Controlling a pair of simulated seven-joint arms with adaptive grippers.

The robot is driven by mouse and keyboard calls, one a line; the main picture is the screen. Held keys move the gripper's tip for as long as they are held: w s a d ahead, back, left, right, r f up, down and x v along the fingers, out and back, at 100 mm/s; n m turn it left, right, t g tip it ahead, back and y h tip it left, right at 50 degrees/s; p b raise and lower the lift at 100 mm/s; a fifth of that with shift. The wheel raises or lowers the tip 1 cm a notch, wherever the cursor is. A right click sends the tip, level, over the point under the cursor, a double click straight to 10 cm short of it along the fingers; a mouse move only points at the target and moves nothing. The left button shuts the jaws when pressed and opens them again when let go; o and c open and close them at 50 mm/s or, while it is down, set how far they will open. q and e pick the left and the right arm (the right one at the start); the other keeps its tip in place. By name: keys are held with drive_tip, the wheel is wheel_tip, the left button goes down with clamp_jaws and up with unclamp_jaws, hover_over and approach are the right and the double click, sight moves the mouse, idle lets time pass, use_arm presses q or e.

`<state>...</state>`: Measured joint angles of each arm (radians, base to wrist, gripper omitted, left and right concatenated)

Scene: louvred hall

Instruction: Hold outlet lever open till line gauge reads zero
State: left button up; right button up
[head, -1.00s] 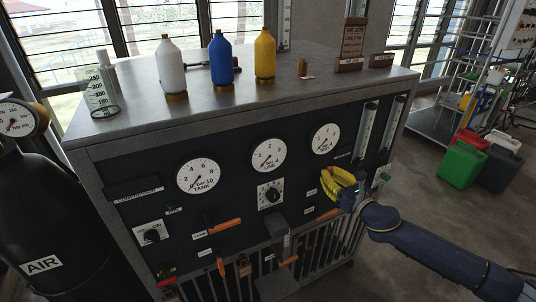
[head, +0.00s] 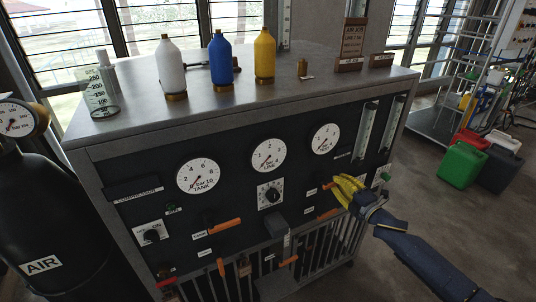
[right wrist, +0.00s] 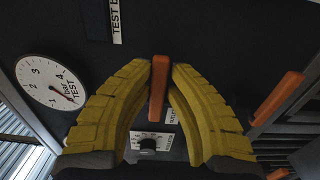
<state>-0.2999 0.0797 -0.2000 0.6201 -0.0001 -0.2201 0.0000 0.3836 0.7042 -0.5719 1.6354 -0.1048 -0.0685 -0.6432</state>
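The panel carries several orange levers. My right gripper (head: 336,184), with yellow ribbed fingers, is at the upper right orange lever (head: 326,187). In the right wrist view, its fingertips close in on both sides of that lever (right wrist: 158,88), with little or no gap. My left gripper is not in view.
The tank gauge (head: 199,176) and test gauge (head: 325,139) flank the line gauge. Another orange lever (right wrist: 277,98) is right of my gripper in the wrist view. White, blue and yellow bottles (head: 264,55) stand on the cabinet top. A black air cylinder (head: 45,225) stands left.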

drive_tip(key=o, duration=0.4)
drive_tip(key=shift+o, duration=0.2)
drive_tip(key=v, duration=0.7)
drive_tip(key=shift+r, duration=0.1)
drive_tip(key=v, duration=1.2)
idle(0.4)
